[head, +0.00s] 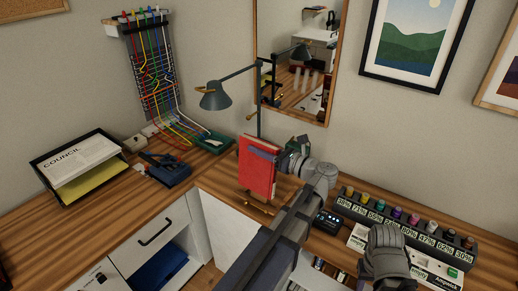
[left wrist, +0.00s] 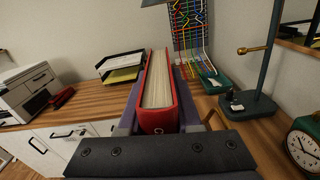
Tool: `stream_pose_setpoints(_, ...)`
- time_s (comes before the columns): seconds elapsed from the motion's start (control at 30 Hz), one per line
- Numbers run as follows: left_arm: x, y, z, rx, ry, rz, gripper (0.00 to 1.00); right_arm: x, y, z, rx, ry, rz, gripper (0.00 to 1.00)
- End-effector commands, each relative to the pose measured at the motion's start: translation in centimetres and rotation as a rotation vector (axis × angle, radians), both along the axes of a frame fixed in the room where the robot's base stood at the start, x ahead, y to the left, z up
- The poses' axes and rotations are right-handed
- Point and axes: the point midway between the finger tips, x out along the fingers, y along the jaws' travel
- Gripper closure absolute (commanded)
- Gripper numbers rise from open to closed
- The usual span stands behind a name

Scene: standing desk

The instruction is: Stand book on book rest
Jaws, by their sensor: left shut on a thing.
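A red book (head: 255,170) is upright near the desk's front edge in the head view. In the left wrist view its red spine and pale page edges (left wrist: 158,85) point away from me between the fingers. My left gripper (head: 262,151) is shut on the book near its upper part. Small brass pieces (head: 268,210) show just below the book; they may belong to the book rest, most of which is hidden. I cannot tell whether the book touches them.
A dark desk lamp (head: 215,97) stands behind the book. A green clock (left wrist: 305,146) is close on its right. A paper tray (head: 75,165) and blue hole punch (head: 168,170) lie to the left. A row of bottles in a rack (head: 400,222) fills the right side.

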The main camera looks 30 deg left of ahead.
Motion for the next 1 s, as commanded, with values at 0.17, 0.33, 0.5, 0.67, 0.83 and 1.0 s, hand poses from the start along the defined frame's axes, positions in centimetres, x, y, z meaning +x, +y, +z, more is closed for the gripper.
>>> stream_pose_setpoints(0.17,0.3,0.0,-1.7,0.002,0.000,0.000,1.00,0.0,0.0,-1.7,0.000,0.000,0.000,0.61)
stream_pose_setpoints(0.33,0.2,0.0,-2.8,0.002,0.000,0.000,1.00,0.0,0.0,-2.9,0.000,0.000,0.000,0.61)
stream_pose_setpoints(0.5,-0.1,0.0,-3.8,0.002,0.000,0.000,1.00,0.0,0.0,-3.8,0.000,0.000,0.000,0.61)
stream_pose_setpoints(0.67,-0.3,0.0,-4.1,0.002,0.000,0.000,1.00,0.0,0.0,-4.1,0.000,0.000,0.000,0.61)
stream_pose_setpoints(0.83,-0.3,0.0,-4.0,0.002,0.000,0.000,1.00,0.0,0.0,-4.1,0.000,0.000,0.000,0.61)
stream_pose_setpoints(1.0,-0.3,0.0,-4.0,0.002,0.000,0.000,1.00,0.0,0.0,-4.1,0.000,0.000,0.000,0.61)
